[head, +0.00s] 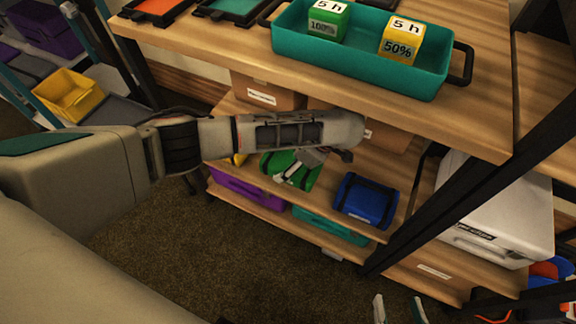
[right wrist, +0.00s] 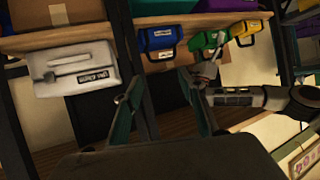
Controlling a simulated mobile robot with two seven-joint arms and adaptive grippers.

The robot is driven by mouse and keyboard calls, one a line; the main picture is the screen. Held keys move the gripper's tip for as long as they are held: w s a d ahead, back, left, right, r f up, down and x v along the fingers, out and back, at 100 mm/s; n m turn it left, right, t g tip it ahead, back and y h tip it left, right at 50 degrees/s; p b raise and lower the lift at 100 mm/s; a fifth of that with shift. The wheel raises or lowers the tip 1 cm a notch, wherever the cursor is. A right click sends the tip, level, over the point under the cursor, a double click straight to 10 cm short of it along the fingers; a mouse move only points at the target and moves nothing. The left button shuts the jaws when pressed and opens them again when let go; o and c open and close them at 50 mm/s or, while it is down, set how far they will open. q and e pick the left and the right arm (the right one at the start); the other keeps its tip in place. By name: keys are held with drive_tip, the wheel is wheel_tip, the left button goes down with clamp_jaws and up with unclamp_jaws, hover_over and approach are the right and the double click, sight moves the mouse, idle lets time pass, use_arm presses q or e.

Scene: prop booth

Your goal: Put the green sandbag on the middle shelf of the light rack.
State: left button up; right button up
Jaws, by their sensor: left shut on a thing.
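The green sandbag (head: 287,170) is at the middle shelf (head: 345,224) of the light wooden rack, between a yellow bag and a blue sandbag (head: 366,200). My left gripper (head: 300,168) is shut on its top, partly hidden under my own forearm. The green bag (right wrist: 208,42) also shows in the right wrist view, which looks upside down, with my left gripper (right wrist: 207,72) at it. It is level with its neighbours there; I cannot tell whether its full weight rests on the shelf. My right gripper (head: 398,311) is open and empty, low in front of the rack.
A teal tray (head: 350,60) with two labelled blocks is on the top shelf. Cardboard boxes (head: 268,93) stand behind the bags. Purple (head: 250,193) and teal bins are on the lower shelf. A white case (head: 500,225) and dark posts are at right. Carpet in front is clear.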

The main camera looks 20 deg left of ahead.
use_arm(q)
drive_tip(key=shift+f+b, duration=0.8)
drive_tip(key=shift+f, duration=0.9)
drive_tip(key=shift+w+r, duration=0.1)
drive_tip(key=shift+r, duration=0.1)
drive_tip(key=o, duration=1.9)
drive_tip(key=shift+f, duration=0.1)
drive_tip(key=shift+o, duration=0.8)
use_arm(e)
drive_tip(key=shift+a+r+m+y, duration=0.1)
drive_tip(key=shift+a+m+y, duration=0.2)
drive_tip(key=shift+a+m, duration=0.45)
drive_tip(key=shift+s+a, duration=0.1)
drive_tip(key=shift+a, duration=0.05)
drive_tip(key=shift+n, duration=0.25)
